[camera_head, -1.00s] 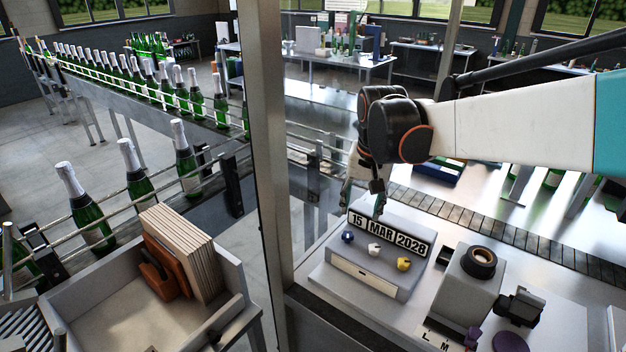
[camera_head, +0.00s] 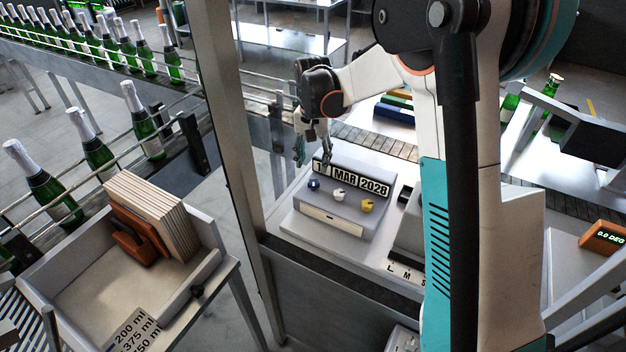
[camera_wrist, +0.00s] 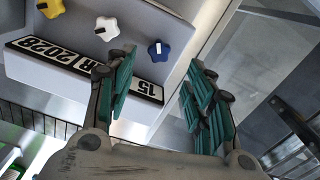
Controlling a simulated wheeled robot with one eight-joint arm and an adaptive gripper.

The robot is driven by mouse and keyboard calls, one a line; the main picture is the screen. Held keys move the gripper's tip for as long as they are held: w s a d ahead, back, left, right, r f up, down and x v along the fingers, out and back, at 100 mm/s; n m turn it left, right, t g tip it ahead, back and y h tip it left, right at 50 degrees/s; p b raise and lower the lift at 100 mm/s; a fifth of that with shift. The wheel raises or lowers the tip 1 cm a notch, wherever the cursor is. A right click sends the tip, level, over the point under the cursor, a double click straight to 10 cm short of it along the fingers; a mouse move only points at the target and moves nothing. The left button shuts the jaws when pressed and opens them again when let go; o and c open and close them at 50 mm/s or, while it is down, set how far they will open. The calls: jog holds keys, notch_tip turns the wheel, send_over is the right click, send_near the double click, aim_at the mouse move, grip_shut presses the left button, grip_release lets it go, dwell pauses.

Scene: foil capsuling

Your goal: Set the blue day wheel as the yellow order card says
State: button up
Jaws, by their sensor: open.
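The blue day wheel (camera_head: 313,184) is a small lobed knob on the front of the grey date box (camera_head: 345,222), left of a white and a yellow knob. The date plates (camera_head: 346,176) above read MAR 2028; my gripper partly covers the day plate in the head view. In the wrist view the day plate (camera_wrist: 146,88) reads 15, upside down. My gripper (camera_head: 315,156) is open and empty above the box's left back. In the wrist view the blue wheel (camera_wrist: 158,50) appears between the teal fingertips, apart from them. I see no yellow order card.
A metal post (camera_head: 232,140) stands left of the date box. A dark slatted conveyor (camera_head: 385,147) runs behind it. A grey bin (camera_head: 70,272) with wooden boards is at lower left, and bottles (camera_head: 98,153) line a conveyor beyond. My arm blocks the right side.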

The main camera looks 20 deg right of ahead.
aim_at(313, 183)
notch_tip(313, 183, down, 8)
jog(key=shift+f+b, duration=0.1)
jog(key=shift+b, duration=0.2)
jog(key=c, duration=1.1)
